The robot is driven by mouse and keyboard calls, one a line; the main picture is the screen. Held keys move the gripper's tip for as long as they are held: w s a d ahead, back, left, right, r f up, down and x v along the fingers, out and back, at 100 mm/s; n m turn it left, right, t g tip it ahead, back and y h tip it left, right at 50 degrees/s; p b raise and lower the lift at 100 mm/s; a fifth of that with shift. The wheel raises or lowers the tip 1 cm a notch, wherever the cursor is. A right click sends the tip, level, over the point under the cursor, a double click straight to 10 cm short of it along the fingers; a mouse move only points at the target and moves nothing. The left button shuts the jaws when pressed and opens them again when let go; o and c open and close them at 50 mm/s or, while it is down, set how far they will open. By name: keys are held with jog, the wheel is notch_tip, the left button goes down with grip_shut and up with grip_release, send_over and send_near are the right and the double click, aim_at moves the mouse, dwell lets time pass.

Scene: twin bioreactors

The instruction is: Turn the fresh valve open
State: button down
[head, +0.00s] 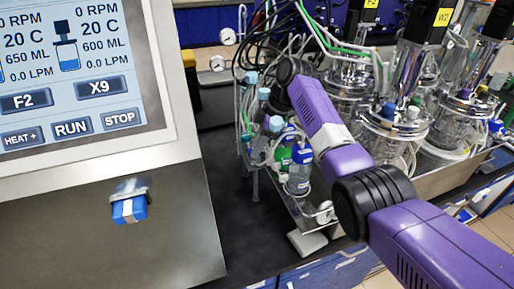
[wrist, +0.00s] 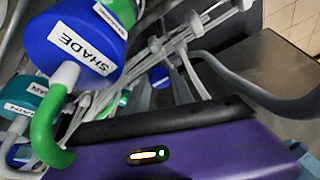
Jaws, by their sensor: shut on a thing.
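In the wrist view the purple body of my gripper (wrist: 185,148) fills the bottom, with a black edge and a small light. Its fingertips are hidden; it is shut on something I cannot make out. Just beyond it are pale valve-like fittings (wrist: 180,42) on thin tubes. I cannot read a "fresh" label, so I cannot tell which is the fresh valve or how it is turned. In the head view my arm's black end joint (head: 290,72) hangs over the tubing left of the glass vessels, and hides the gripper.
A blue cap marked SHADE (wrist: 75,45) and a teal cap (wrist: 20,102) sit close at left in the wrist view. Capped bottles (head: 299,172) stand in a tray below my arm. Glass vessels (head: 395,135) are at right, the control panel (head: 75,75) at left. Loose tubes crowd the area.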

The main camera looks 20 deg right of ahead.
dwell(0.3)
jog(key=c, duration=1.1)
grip_release()
jog(key=b+v, duration=0.2)
jog(key=v, duration=0.6)
jog(key=shift+f, duration=0.15)
